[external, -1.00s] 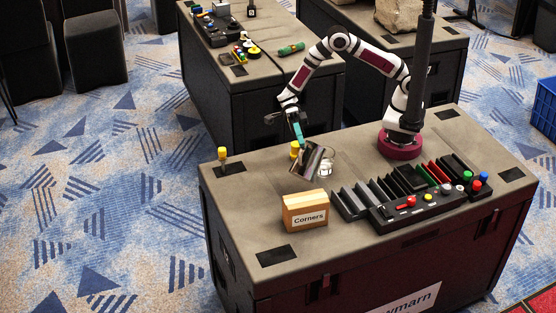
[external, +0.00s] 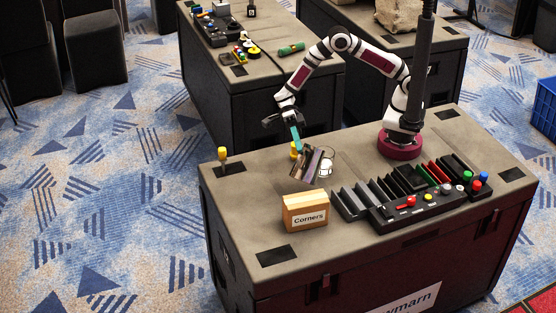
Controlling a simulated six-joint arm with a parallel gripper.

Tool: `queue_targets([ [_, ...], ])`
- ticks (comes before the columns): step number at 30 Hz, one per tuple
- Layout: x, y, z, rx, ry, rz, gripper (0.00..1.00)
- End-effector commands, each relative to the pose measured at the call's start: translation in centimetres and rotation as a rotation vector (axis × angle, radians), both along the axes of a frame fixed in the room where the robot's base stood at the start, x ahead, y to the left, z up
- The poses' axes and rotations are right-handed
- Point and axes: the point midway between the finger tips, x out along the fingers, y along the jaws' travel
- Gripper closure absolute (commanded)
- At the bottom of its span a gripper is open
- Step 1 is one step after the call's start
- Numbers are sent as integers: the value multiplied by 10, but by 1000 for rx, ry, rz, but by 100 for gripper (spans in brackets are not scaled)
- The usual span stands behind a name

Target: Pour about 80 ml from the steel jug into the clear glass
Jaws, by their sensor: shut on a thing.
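The steel jug (external: 310,166) is a shiny metal vessel, tilted towards the right, above the near table. My gripper (external: 297,142) is shut on the jug at its upper left side. The clear glass (external: 326,168) stands just right of the jug, partly hidden by it. The jug's rim is close to the glass; I cannot tell whether they touch. The liquid and its level are too small to make out.
A wooden box labelled "Corners" (external: 305,211) stands in front of the jug. Dark slotted racks and a control panel (external: 423,204) fill the right front. A yellow-topped post (external: 222,156) stands at the left edge. A yellow object (external: 294,150) is behind the jug.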

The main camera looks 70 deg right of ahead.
Motion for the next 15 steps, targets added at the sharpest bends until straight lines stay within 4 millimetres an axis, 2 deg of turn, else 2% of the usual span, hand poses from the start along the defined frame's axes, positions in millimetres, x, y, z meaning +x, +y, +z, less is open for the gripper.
queue_targets([
  [9,8,49,-37,-365,61,12,100],
  [15,15,71,-60,-597,99,13,100],
])
